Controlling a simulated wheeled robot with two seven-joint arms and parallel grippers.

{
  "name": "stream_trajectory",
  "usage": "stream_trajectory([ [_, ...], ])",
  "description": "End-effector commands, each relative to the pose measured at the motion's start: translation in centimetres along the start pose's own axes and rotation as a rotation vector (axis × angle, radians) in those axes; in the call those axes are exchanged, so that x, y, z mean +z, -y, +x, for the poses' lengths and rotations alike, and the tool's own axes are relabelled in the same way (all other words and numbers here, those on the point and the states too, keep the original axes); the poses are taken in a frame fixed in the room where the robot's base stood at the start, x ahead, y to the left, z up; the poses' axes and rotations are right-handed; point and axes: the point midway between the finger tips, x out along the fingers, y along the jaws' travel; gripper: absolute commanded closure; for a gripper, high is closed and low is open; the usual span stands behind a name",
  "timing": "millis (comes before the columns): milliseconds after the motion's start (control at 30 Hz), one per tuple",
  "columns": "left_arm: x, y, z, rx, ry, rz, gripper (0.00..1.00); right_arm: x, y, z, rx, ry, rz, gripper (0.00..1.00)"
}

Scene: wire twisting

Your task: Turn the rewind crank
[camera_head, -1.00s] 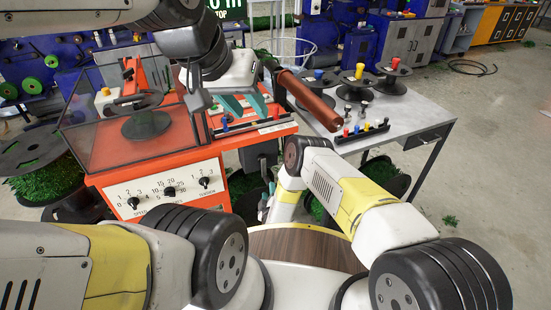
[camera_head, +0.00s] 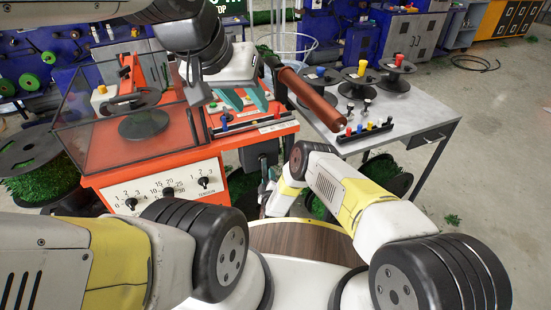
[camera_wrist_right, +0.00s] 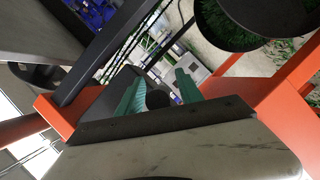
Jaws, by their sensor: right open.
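I cannot pick out the rewind crank for certain. A long brown cylinder (camera_head: 308,97) slants down to the right from a dark mount beside the orange machine (camera_head: 165,185). My left gripper (camera_head: 243,98) hangs over the machine's top right part, its teal fingers apart and empty. My right gripper (camera_head: 266,186) is low beside the machine's right side, mostly hidden by my own arm in the head view. In the right wrist view its teal fingers (camera_wrist_right: 158,88) are apart, with a dark round part (camera_wrist_right: 158,99) showing between them. I cannot tell whether they touch it.
A clear guard box (camera_head: 120,120) covers a black spool on the machine. A grey table (camera_head: 425,115) at the right holds several black spools and a rack of coloured pegs. A spool of green wire (camera_head: 40,180) stands at the left. The floor at the right is open.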

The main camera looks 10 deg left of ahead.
Motion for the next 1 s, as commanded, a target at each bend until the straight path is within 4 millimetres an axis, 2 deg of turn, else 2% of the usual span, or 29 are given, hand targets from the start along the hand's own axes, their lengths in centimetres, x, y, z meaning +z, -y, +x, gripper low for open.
stream_trajectory([
  [300,0.0,0.0,0.0,0.0,0.0,0.0,0.64,0.01,-0.02,0.29,0.0,0.0,0.0,0.59],
  [500,0.0,0.0,0.0,0.0,0.0,0.0,0.64,0.0,-0.02,0.28,0.0,0.0,0.0,0.98],
  [533,0.0,0.0,0.0,0.0,0.0,0.0,0.64,0.0,-0.02,0.28,0.0,0.0,0.0,1.0],
  [1000,0.0,0.0,0.0,0.0,0.0,0.0,0.64,-0.09,-0.06,0.28,0.001,-0.002,-0.002,1.0],
])
